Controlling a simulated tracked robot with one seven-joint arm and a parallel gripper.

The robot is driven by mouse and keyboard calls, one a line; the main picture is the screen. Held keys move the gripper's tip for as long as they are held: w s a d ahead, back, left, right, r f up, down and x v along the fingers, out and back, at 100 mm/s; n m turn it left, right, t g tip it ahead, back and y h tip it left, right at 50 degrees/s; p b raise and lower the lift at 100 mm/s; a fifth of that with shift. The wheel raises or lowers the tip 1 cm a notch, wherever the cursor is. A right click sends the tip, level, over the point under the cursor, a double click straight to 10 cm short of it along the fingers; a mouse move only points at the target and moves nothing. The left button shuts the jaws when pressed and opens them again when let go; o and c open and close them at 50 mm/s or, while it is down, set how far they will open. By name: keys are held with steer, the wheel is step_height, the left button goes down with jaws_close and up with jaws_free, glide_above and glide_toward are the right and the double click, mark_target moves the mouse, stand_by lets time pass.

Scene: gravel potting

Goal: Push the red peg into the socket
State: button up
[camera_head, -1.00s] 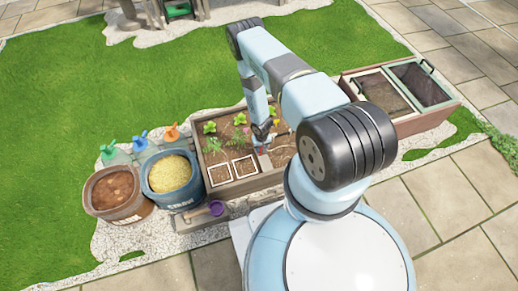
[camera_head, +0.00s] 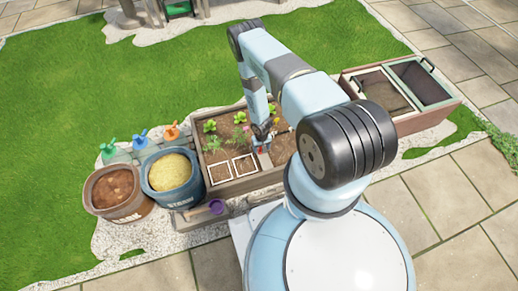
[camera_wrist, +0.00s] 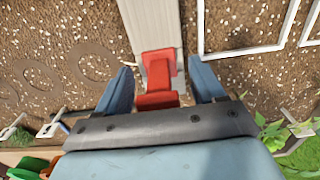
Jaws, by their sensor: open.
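The red peg (camera_wrist: 158,66) shows in the wrist view as a blocky red piece with a wider lower part. It lies over a pale grey divider board (camera_wrist: 149,22) that crosses the soil. My gripper (camera_wrist: 160,80) is open, with one blue finger on each side of the peg and a visible gap on both sides. In the head view my gripper (camera_head: 262,146) is low over the middle of the planter bed, with a speck of red by its tip. I cannot make out the socket, or how deep the peg sits.
The wooden planter bed (camera_head: 236,186) has white square frames (camera_wrist: 243,50) on its soil and seedlings (camera_head: 210,126) behind. A soil tub (camera_head: 134,212) and a straw tub (camera_head: 181,198) stand left. A lidded box (camera_head: 430,118) stands right.

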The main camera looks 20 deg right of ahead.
steer(key=shift+r, duration=0.1)
step_height(320, 180, up, 14)
steer(key=shift+f, duration=0.25)
stand_by(0.5)
